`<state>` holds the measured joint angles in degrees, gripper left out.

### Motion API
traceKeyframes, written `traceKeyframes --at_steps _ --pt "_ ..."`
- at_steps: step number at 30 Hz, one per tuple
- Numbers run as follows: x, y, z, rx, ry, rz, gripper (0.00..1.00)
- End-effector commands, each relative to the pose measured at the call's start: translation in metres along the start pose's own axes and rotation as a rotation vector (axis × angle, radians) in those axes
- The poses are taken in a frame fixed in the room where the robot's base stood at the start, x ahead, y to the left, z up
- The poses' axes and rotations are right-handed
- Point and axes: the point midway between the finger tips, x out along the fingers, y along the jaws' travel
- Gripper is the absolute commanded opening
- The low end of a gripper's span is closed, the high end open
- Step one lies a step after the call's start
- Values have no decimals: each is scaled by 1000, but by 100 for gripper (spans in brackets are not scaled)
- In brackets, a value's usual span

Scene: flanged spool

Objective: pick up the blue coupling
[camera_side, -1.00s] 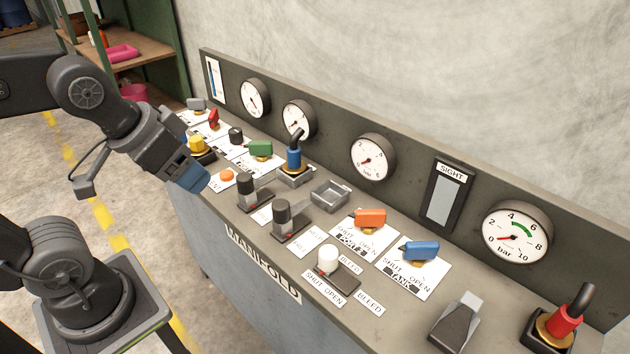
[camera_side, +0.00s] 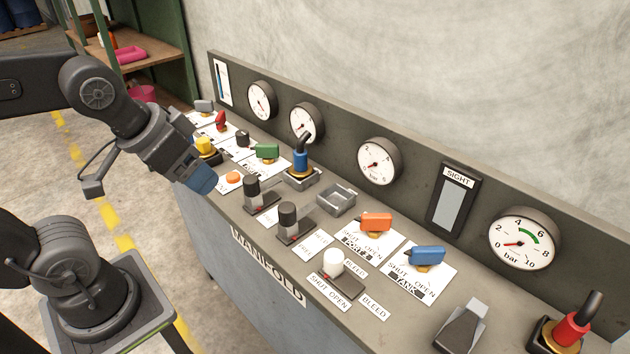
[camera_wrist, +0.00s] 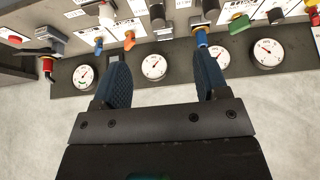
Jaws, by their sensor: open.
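The blue coupling (camera_side: 301,160) stands upright in a socket on the manifold bench, with a black bent hose on top. It also shows in the wrist view (camera_wrist: 202,39), just beyond the tip of the right-hand finger. My gripper (camera_side: 203,182) is to the left of the coupling in the side view, in the air near the bench's front edge. In the wrist view my gripper (camera_wrist: 160,68) has its two blue fingers wide apart with nothing between them. In the side view the fingers overlap and the gap is hidden.
A green handle (camera_side: 267,151) and an empty grey tray (camera_side: 337,200) flank the coupling. Two dark knobs (camera_side: 288,216) stand in front. Gauges (camera_side: 304,122) line the back panel. A red coupling (camera_side: 573,329) with a black hose stands at the far right.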

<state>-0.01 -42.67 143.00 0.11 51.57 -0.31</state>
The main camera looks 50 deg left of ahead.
Motion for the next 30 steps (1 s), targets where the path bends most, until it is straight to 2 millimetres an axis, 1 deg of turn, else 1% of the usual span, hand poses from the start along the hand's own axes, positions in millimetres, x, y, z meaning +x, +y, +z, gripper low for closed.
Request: traceKeyframes --at_steps 2,4,5,8,9,11,12,14,15,17,18,21,24,27,30 --pt "1 -2 -8 -20 -8 -9 68" --pt "4 -5 -22 -58 -21 -25 68" --pt "6 -7 -30 -80 -27 -33 68" --pt "17 -15 -63 -169 -52 -73 68" --pt "23 -18 -77 -209 -60 -90 68" --pt "35 -24 -98 -268 -71 -117 68" --pt "44 -28 -110 -307 -77 -136 68" --pt "59 -34 -130 -364 -85 -163 68" --pt "70 -39 -142 -403 -89 -182 68" --pt "88 -46 -159 -459 -95 -210 68" --pt "101 -50 -169 -496 -97 -228 68" --pt "132 -60 -190 -576 -99 -270 68" --pt "159 -68 -204 -640 -98 -303 68" --pt "176 -74 -211 -682 -95 -323 68" --pt "187 -77 -214 -703 -94 -334 68"
